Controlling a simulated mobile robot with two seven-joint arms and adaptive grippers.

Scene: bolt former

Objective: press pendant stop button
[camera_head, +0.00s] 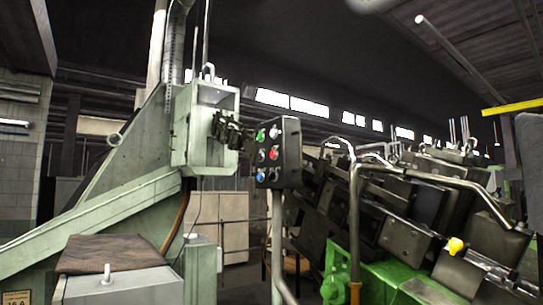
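The pendant (289,153) is a dark box with a button panel on its left-facing side, held on a pale post near the middle of the view. Its stop button is probably the red one (273,154), on the right side of the panel at mid height. A green button (261,135) and a pale button (275,132) sit above it. A blue button (261,175) sits at the lower left of the panel. I see nothing touching the panel face. Neither of my grippers can be made out in this view.
A pale green machine frame (205,135) stands left of the pendant, with a dark jointed bracket (228,131) between them. A grey cabinet (125,286) is at the lower left. Bent metal handrails (354,220) and green machinery (385,278) stand to the right.

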